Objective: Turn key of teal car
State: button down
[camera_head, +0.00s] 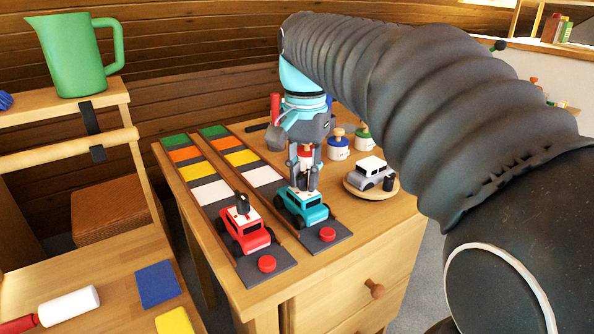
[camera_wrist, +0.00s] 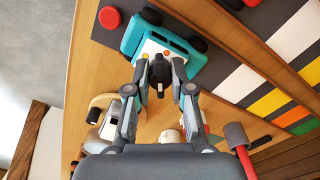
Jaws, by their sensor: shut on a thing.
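The teal car (camera_head: 303,208) stands on the near end of the right-hand lane on the wooden cabinet, beside a red button. It also shows at the top of the wrist view (camera_wrist: 135,37), with its white roof partly behind my fingers. My gripper (camera_head: 306,187) points down over the roof. In the wrist view my gripper (camera_wrist: 160,70) is shut on the dark key (camera_wrist: 159,72), which stands at the car's roof. The fingers hide most of the key in the head view. How far the key is turned cannot be told.
A red car (camera_head: 244,235) with a black upright key stands close by in the left lane. A grey car (camera_head: 371,174) sits on a round wooden plate at right. Small knobbed pots (camera_head: 338,147) stand behind. A green jug (camera_head: 70,55) stands on the shelf at left.

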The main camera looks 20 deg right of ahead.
aim_at(304, 174)
jog(key=m, duration=0.4)
jog(key=shift+m, duration=2.2)
jog(key=c, duration=1)
grip_release()
jog(key=shift+r, duration=0.1)
notch_tip(304, 174, up, 12)
